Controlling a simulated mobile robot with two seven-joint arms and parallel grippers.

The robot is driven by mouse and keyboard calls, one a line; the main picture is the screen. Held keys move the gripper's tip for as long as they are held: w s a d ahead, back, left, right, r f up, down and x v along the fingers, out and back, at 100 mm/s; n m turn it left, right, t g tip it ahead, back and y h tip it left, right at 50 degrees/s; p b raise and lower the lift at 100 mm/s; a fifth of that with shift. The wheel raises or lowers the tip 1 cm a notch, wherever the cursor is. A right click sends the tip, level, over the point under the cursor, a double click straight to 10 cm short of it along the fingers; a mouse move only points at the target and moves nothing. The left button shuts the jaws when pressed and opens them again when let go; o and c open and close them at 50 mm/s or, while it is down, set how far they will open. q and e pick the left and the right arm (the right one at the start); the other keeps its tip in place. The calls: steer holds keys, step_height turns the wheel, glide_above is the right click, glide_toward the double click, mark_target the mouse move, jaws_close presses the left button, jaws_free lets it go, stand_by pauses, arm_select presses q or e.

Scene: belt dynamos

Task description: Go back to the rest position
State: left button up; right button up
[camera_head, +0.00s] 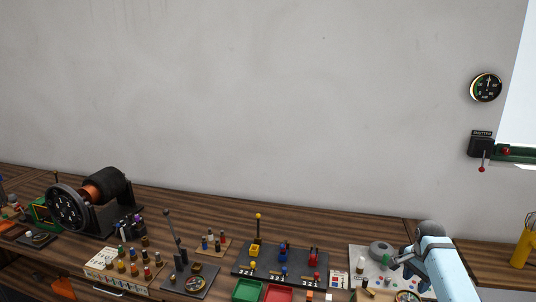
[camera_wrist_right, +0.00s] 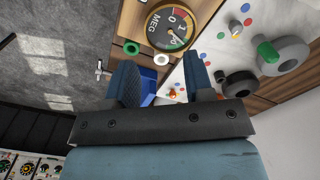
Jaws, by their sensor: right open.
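My right gripper (camera_head: 400,267) is at the lower right of the head view, above the white board (camera_head: 362,256) on the bench. Its light blue arm comes in from the bottom right. In the right wrist view its two blue fingers (camera_wrist_right: 160,75) stand apart. A blue object shows behind the gap, but I see nothing clasped. My left gripper is not in view.
The wooden bench (camera_head: 210,212) carries a dynamo (camera_head: 102,198), a lever stand (camera_head: 176,247), a black board with coloured levers (camera_head: 284,264) and green and red trays (camera_head: 247,290). A round MEG gauge (camera_wrist_right: 170,26) lies near the right fingers.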

steer(key=s+a+f+n+t, duration=0.1)
steer(key=s+a+f+n, duration=0.2)
steer(key=s, duration=0.4)
steer(key=s+a+f+n+h, duration=0.1)
steer(key=s+a+f+n, duration=0.15)
steer(key=s, duration=0.45)
steer(key=s+a+f+n+t, duration=0.1)
steer(key=s+a+f+n, duration=0.2)
steer(key=s, duration=0.5)
steer(key=s+a+r+n+t, duration=0.1)
steer(key=s+a+r+n, duration=0.15)
steer(key=s, duration=0.55)
steer(key=s+a+r+n+y, duration=0.1)
steer(key=s+a+r+n, duration=0.15)
steer(key=s, duration=0.45)
steer(key=s+a+r+n+t, duration=0.15)
steer(key=s+a+r, duration=0.25)
steer(key=s, duration=0.4)
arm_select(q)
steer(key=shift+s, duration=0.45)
arm_select(e)
steer(key=w+a+f+t+y, duration=0.1)
steer(key=w+a+f+t, duration=0.1)
steer(key=f, duration=0.5)
steer(key=w+a+f+n+t+y, duration=0.1)
steer(key=w+a+f+t+y, duration=0.1)
steer(key=f, duration=0.5)
steer(key=shift+w+a+f+n+t, duration=0.35)
steer(key=shift+w+a+t, duration=0.3)
steer(key=shift+w+t, duration=0.5)
